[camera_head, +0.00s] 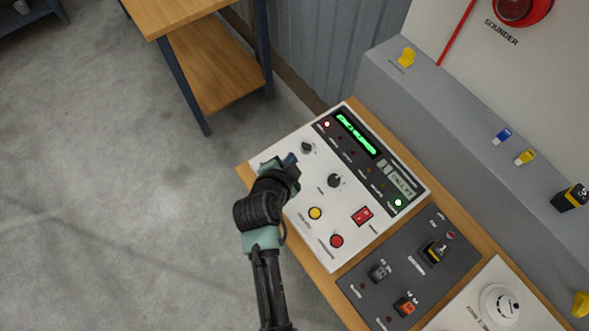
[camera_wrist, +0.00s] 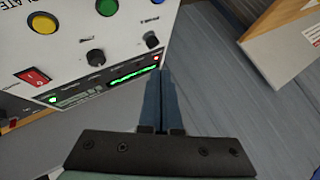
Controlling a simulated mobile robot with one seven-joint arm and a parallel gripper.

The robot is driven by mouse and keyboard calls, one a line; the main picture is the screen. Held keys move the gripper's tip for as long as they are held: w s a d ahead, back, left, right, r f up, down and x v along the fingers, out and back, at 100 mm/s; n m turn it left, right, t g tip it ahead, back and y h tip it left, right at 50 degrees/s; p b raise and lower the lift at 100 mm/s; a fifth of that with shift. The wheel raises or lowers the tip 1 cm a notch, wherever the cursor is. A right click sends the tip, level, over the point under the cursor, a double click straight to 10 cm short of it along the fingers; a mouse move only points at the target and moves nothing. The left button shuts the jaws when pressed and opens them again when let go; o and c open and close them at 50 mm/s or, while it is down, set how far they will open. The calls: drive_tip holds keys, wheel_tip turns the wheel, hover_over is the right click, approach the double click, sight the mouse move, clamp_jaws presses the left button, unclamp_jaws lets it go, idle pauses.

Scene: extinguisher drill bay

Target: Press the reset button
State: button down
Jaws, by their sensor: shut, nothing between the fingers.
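A white control panel (camera_head: 312,240) holds a yellow button (camera_head: 315,213), a red button (camera_head: 336,241), a red rocker switch (camera_head: 362,215) and two dark knobs. The button labels are too small or blurred to read, so I cannot tell which one is reset. My gripper (camera_head: 290,160) is over the panel's left part and hides some of it. In the wrist view the fingers (camera_wrist: 160,75) are together with nothing between them. That view also shows the yellow button (camera_wrist: 42,23), a green button (camera_wrist: 108,6) and part of a blue button (camera_wrist: 157,2) at the top edge.
A green-lit display strip (camera_head: 357,133) runs along the panel's far side. A dark grey panel (camera_head: 400,280) with switches and a white panel (camera_head: 490,300) stand to the right. A grey ledge (camera_head: 470,130) rises behind. A wooden shelf unit (camera_head: 210,70) stands at upper left; floor at left is clear.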

drive_tip(key=shift+s+d+f, duration=0.15)
drive_tip(key=shift+s+f, duration=0.6)
drive_tip(key=shift+f, duration=0.1)
wheel_tip(320, 180, down, 8)
drive_tip(key=b, duration=0.7)
drive_tip(key=shift+f, duration=0.25)
idle(1.2)
drive_tip(key=shift+f+b, duration=0.45)
drive_tip(key=shift+b, duration=0.15)
drive_tip(key=shift+f+b, duration=0.45)
drive_tip(key=shift+b, duration=0.05)
idle(0.4)
idle(0.4)
drive_tip(key=shift+r+p, duration=0.65)
drive_tip(key=shift+r, duration=0.25)
